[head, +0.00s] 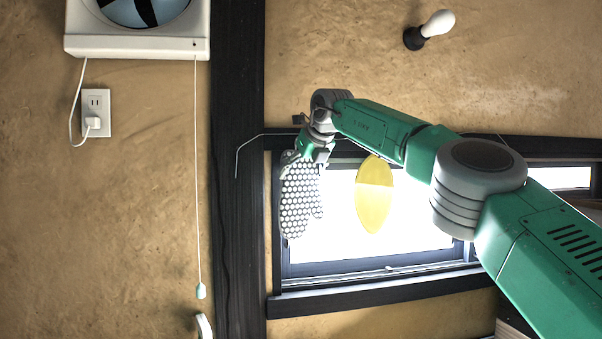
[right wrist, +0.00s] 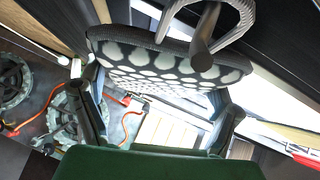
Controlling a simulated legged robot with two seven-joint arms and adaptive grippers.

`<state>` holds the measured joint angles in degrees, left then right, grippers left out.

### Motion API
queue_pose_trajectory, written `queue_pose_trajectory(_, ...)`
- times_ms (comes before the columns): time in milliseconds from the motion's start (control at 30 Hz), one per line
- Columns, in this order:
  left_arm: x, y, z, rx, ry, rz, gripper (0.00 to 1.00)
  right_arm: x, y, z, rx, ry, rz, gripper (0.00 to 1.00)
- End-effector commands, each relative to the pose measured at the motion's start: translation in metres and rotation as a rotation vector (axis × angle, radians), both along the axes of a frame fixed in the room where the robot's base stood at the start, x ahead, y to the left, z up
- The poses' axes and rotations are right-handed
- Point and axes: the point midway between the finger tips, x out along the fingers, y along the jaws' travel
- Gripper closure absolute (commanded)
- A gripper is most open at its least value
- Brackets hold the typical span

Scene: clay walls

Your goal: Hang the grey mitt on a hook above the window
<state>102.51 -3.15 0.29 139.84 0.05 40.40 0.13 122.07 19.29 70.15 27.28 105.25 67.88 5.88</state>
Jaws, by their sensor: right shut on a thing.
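The grey mitt (head: 297,205) with white dots hangs in front of the left part of the window (head: 330,240) in the head view. My right gripper (head: 308,152) is shut on its upper end, close to the dark beam over the window. In the right wrist view the mitt (right wrist: 165,65) lies across between the fingers. A grey loop and a round-ended bar (right wrist: 205,45) show at its edge; I cannot tell whether the loop is around a hook. A thin bent metal rod (head: 240,152) sticks out left along the beam. My left gripper is not in view.
A yellow oval item (head: 375,195) hangs in front of the window, right of the mitt. A dark post (head: 238,230) stands to the left, with a pull cord (head: 197,180) beyond it. A lamp (head: 430,29) is above.

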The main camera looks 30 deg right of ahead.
Motion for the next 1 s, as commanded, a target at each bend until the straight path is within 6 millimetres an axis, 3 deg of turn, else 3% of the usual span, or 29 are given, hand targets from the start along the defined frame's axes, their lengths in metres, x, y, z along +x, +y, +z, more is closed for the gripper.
queue_pose_trajectory(467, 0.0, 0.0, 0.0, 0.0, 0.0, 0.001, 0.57, 0.001, 0.001, -0.006, -0.002, 0.011, 0.003, 0.45)
queue_pose_trajectory(500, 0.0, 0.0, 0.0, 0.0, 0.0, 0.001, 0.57, 0.001, 0.001, -0.006, -0.002, 0.011, 0.003, 0.12)
queue_pose_trajectory(533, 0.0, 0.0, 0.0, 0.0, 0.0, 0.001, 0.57, 0.001, 0.001, -0.006, -0.002, 0.011, 0.003, 0.02)
queue_pose_trajectory(833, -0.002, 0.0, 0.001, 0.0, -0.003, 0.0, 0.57, -0.001, 0.0, -0.002, -0.001, 0.006, 0.003, 0.0)
queue_pose_trajectory(1000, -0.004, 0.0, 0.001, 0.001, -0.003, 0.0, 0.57, -0.011, -0.001, 0.01, -0.002, 0.004, 0.003, 0.0)
